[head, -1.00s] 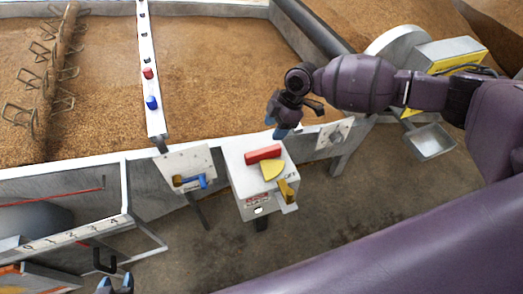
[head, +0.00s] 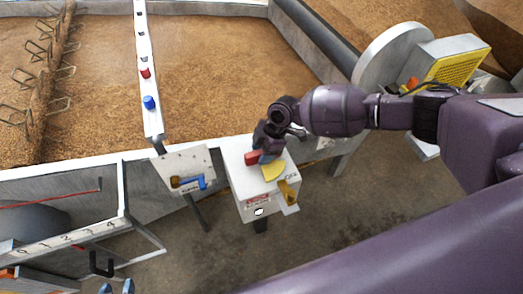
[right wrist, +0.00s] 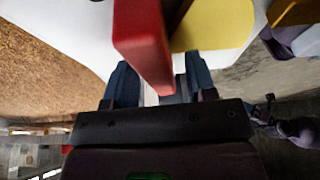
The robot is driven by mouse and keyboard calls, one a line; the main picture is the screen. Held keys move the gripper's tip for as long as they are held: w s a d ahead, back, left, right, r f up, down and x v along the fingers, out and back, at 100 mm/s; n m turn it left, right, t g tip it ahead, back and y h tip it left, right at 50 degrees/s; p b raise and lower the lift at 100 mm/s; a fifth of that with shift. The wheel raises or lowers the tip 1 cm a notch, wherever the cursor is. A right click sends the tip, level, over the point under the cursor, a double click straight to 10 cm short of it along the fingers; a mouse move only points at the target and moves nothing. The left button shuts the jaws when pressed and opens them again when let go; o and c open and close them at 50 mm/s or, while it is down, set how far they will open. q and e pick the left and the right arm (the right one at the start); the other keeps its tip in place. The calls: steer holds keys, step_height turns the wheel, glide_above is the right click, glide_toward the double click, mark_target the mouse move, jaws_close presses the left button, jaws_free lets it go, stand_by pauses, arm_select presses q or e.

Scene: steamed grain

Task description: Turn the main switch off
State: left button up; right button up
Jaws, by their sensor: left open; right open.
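The main switch appears to be the red handle (head: 251,158) with a yellow plate (head: 273,172) on top of the white box (head: 240,180). My right gripper (head: 268,153) is over the handle and hides part of it in the head view. In the right wrist view, the red handle (right wrist: 143,40) runs down toward the open fingers (right wrist: 160,85), its near end lying between them in the picture. I cannot tell whether they touch it. The yellow plate (right wrist: 215,25) is beside it. My left gripper (head: 116,287) is open at the bottom edge of the head view.
A yellow-brown lever (head: 287,191) sticks out from the box's right side. A panel with a blue handle (head: 190,184) stands to its left. Behind is a grain bed (head: 220,70) with a white rail holding blue and red knobs (head: 149,102).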

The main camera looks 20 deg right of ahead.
jaws_close()
stand_by(0.3)
